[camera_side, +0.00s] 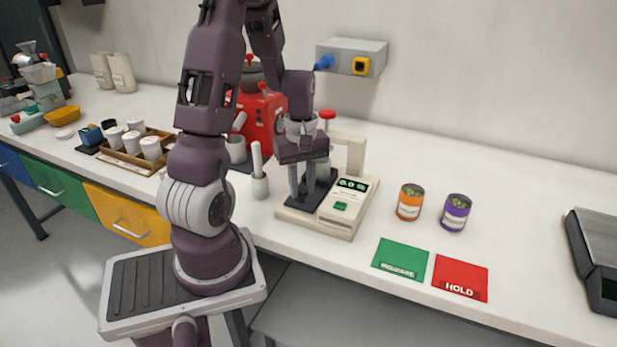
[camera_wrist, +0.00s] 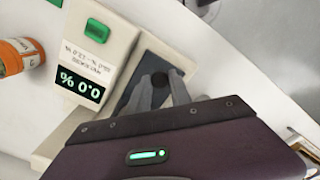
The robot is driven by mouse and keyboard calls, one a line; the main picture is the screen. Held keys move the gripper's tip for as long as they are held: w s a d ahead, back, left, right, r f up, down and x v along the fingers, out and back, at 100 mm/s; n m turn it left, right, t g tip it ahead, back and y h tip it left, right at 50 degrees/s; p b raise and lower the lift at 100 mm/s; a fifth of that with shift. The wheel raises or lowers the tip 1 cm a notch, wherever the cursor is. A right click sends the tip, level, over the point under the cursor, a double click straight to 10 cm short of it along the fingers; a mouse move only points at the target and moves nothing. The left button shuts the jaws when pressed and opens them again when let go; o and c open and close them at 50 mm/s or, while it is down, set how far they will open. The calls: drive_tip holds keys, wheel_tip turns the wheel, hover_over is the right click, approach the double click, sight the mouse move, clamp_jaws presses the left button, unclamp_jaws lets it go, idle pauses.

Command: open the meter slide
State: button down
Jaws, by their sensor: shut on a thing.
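The cream meter (camera_side: 340,208) stands on the bench with its display reading 0.0 % and a green button below it. It also shows in the wrist view (camera_wrist: 112,45), upside down. A dark slide plate (camera_side: 325,190) lies along the meter's left side, and shows in the wrist view too (camera_wrist: 148,62). My gripper (camera_side: 302,196) points down over this plate. In the wrist view its fingertips (camera_wrist: 160,82) are closed on a small dark knob (camera_wrist: 160,80) on the plate. My gripper's body hides the near part of the slide there.
An orange jar (camera_side: 410,202) and a purple jar (camera_side: 456,212) stand right of the meter. Green (camera_side: 400,257) and red HOLD (camera_side: 460,278) mats lie in front. A red machine (camera_side: 262,120) is behind.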

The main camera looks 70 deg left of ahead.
drive_tip(key=s+d, duration=0.4)
drive_tip(key=c, duration=1.2)
unclamp_jaws()
wheel_tip(320, 180, up, 7)
drive_tip(key=shift+r, duration=0.1)
